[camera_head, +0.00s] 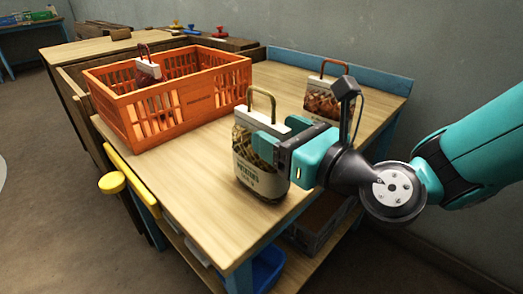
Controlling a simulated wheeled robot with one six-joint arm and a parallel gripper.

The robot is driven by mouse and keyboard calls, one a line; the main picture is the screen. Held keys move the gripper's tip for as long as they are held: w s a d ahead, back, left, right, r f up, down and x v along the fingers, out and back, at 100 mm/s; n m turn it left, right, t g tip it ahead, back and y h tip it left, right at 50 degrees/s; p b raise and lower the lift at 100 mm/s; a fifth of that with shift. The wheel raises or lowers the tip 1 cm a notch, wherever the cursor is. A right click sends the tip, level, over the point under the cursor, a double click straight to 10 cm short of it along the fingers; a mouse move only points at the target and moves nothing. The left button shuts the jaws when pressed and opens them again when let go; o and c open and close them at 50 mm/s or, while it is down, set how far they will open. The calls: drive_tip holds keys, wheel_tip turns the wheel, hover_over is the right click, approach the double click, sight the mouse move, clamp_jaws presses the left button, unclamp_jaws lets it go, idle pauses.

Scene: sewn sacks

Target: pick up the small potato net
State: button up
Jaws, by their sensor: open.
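A netted bag with a white label, dark print and a tan loop handle (255,172) stands upright near the front of the table. My gripper (266,138) is open, with its teal fingers at the upper part of this bag and hiding some of it. Whether the fingers touch the net cannot be told. Another netted bag with brown contents, a pale top band and a dark red handle (321,102) stands behind, partly covered by my wrist. I cannot tell for certain which bag is the small potato net.
An orange slatted crate (180,110) stands at the table's left, with a dark-red-handled bag (147,70) in it. The wooden table (185,180) is bare in front of the crate. A yellow rail and knob (112,183) stick out at its left edge. A wall is behind.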

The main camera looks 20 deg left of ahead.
drive_tip(key=shift+x, duration=1.05)
drive_tip(key=shift+c, duration=0.2)
